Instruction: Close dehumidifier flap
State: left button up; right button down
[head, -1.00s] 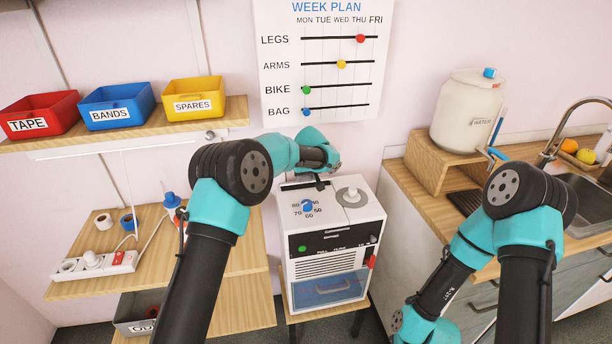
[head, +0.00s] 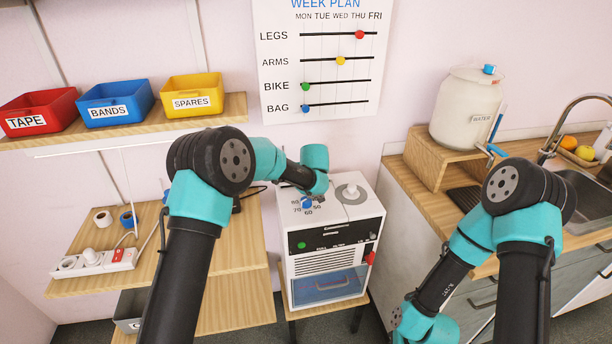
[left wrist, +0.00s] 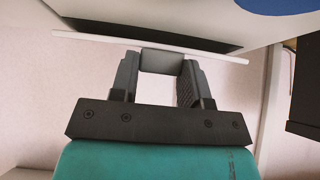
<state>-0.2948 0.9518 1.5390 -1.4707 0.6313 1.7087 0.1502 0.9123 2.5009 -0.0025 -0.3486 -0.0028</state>
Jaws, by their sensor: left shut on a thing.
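The dehumidifier (head: 325,252) is a white box with a dark front panel and a blue-tinted tank window low in front. The gripper is mostly hidden by my wrist in the head view. How far the flap is open cannot be told. My right gripper is out of view; only the right arm shows.
A shelf with red, blue and yellow bins (head: 192,95) is above left. A power strip (head: 95,262) lies on the lower shelf. The counter with a water jar (head: 466,105) is right.

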pick_arm(q)
jog(key=shift+s+a+f+t, duration=0.1)
jog(key=shift+s+f+t, duration=0.2)
jog(key=shift+t, duration=0.2)
jog(key=shift+f, duration=0.1)
jog(key=o, duration=0.9)
jog(key=v, duration=1.7)
jog(key=shift+s+d, duration=0.15)
jog(key=shift+d, duration=0.25)
